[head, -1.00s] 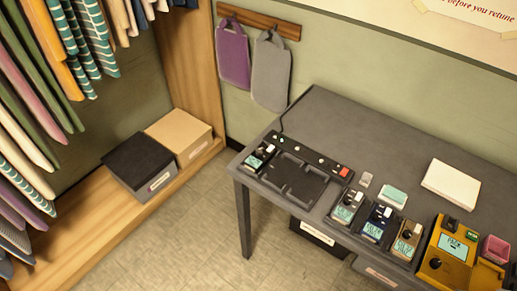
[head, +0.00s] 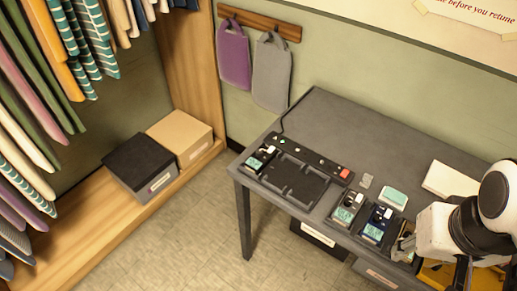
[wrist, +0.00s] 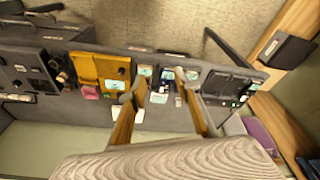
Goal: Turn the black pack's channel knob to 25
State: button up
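Several small packs with pale green screens stand along the table's front edge. A black-looking pack (head: 346,208) stands right of the charging dock, with a navy pack (head: 377,223) beside it. Another dark pack (head: 257,160) sits at the dock's left end. A further pack is mostly hidden behind my gripper (head: 404,246). Knob positions and screen numbers are too small to read. In the wrist view my gripper (wrist: 155,87) is open and empty, its fingers apart above the row. The navy pack (wrist: 163,88) shows between the fingertips, and the black-looking one (wrist: 192,76) by the right fingertip.
The charging dock (head: 295,182) has empty bays. A yellow unit (wrist: 100,70) stands beside the row, mostly covered by my arm in the head view. A mint block (head: 393,198), a small grey block (head: 366,181) and a white block (head: 448,180) lie behind. The table's back left is clear.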

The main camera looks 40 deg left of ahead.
jog(key=w+a+f+n, duration=0.1)
jog(key=w+a+f, duration=0.25)
jog(key=a, duration=0.45)
jog(key=w+a+f+n, duration=0.15)
jog(key=w+a, duration=0.25)
jog(key=a, duration=0.4)
send_near(259, 152)
jog(key=shift+t, duration=0.4)
jog(key=s+d+f, duration=0.4)
jog(key=shift+s, duration=0.15)
jog(key=w+a+r+m+t+y, duration=0.1)
jog(key=w+a+r+m, duration=0.1)
jog(key=w+a+r, duration=0.1)
jog(key=shift+w+a+r, duration=0.1)
jog(key=shift+a+r, duration=0.05)
jog(key=shift+a, duration=0.05)
jog(key=shift+m, duration=0.25)
jog(key=shift+x, duration=3.85)
